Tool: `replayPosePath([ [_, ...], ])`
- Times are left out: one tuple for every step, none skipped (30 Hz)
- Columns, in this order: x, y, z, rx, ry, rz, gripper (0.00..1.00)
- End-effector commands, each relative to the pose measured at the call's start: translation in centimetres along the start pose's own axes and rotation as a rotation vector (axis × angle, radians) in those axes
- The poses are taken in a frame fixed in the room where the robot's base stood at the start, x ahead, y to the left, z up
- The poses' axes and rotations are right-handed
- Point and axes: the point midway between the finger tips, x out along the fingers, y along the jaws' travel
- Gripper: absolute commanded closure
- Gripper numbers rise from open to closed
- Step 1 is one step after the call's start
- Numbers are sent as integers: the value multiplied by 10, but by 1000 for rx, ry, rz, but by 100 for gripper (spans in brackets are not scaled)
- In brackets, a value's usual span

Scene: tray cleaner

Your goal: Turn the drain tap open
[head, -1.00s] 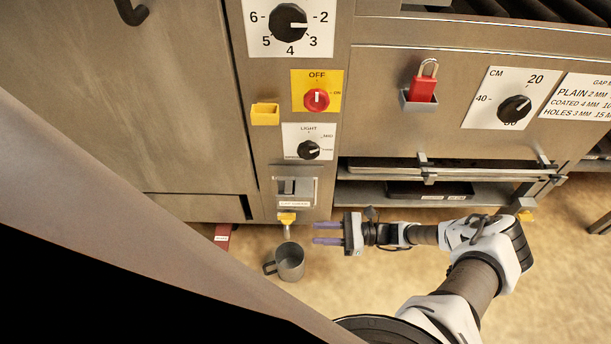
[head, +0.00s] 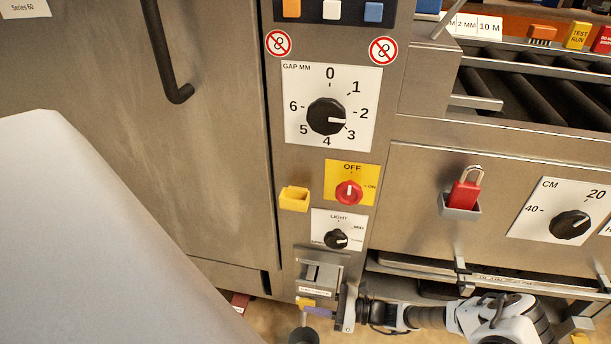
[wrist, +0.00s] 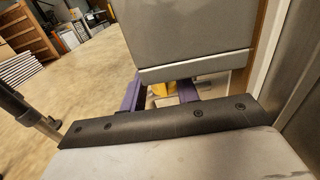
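The drain tap (head: 306,302) has a yellow handle low on the machine's front panel, below a small labelled box, with a spout pointing down. A dark grey mug (head: 303,336) stands under it, partly cut off by the frame's bottom edge. My gripper (head: 317,310) reaches in from the right, its purple fingers at the tap in the head view. In the wrist view my gripper (wrist: 160,92) is open, with the yellow handle (wrist: 162,88) showing between the two fingers. Gaps show beside the handle; the panel's lower part hides some of it, so contact is unclear.
The grey box with a lever (head: 318,272) sits just above the tap. A red power knob (head: 348,192), a light knob (head: 336,239) and a yellow holder (head: 294,198) are higher on the panel. Open floor (wrist: 85,85) lies left in the wrist view.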

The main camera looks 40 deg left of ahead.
Motion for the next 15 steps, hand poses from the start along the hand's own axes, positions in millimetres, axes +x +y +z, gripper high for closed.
replayPosePath([
  [9,1,0,2,-1,4,69],
  [13,1,0,2,-1,4,69],
  [17,0,0,1,-1,2,69],
  [20,0,0,1,0,2,69],
  [23,1,0,0,0,3,69],
  [26,0,0,1,-1,2,69],
  [27,0,0,1,-1,1,69],
  [28,0,0,1,-1,1,69],
  [30,0,0,1,-1,0,69],
  [30,0,0,1,-1,0,69],
  [30,0,0,1,-1,0,69],
  [31,0,0,1,-1,0,69],
  [31,0,0,1,-1,-1,69],
  [31,0,0,1,0,-1,69],
  [30,0,0,1,0,-1,69],
])
